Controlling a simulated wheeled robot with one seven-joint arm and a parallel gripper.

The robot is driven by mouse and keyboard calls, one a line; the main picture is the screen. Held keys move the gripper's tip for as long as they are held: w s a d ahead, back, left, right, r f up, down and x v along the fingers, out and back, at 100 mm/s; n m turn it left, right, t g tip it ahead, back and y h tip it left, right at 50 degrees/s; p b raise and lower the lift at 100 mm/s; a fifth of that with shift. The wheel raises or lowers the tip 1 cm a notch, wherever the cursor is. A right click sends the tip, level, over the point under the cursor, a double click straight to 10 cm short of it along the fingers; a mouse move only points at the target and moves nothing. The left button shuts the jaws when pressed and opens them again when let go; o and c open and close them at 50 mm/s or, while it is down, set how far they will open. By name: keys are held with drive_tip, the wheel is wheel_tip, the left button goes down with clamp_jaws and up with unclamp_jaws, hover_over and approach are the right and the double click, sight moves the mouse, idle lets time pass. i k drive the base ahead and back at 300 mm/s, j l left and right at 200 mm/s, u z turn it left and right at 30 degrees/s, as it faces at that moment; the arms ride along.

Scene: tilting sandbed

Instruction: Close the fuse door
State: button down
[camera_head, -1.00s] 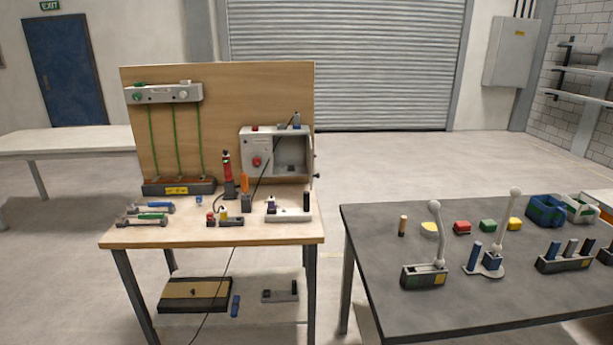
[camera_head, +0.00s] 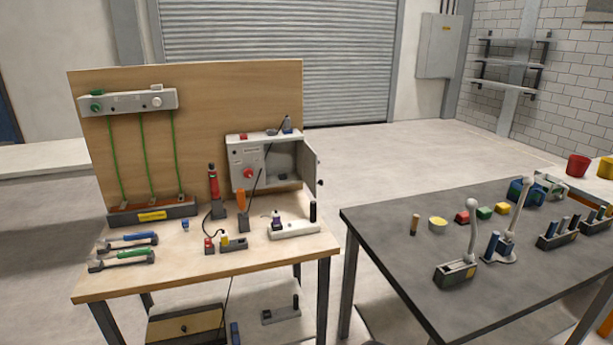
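The grey fuse box (camera_head: 246,172) is mounted low on the right side of the wooden backboard, above the workbench. Its fuse door (camera_head: 311,171) is hinged at the box's right edge and stands open, swung outward, with a small dark knob near its free edge. The box's right compartment (camera_head: 282,160) is open to view and looks dark inside. A red knob sits on the box's left front panel. My gripper is not in the view.
The wooden workbench (camera_head: 190,272) holds hammers, a red tool, an orange-handled tool and a white block (camera_head: 294,230) below the door. A dark table (camera_head: 380,255) with levers and coloured blocks stands at right. A floor gap separates them.

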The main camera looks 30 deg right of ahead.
sight(310, 156)
drive_tip(key=i+l, duration=0.15)
drive_tip(key=i, duration=0.3)
drive_tip(key=i+l, duration=0.2)
drive_tip(key=i, duration=0.25)
drive_tip(key=i+l, duration=0.3)
drive_tip(key=l, duration=0.15)
drive_tip(key=i+l, duration=0.3)
drive_tip(key=l, duration=0.2)
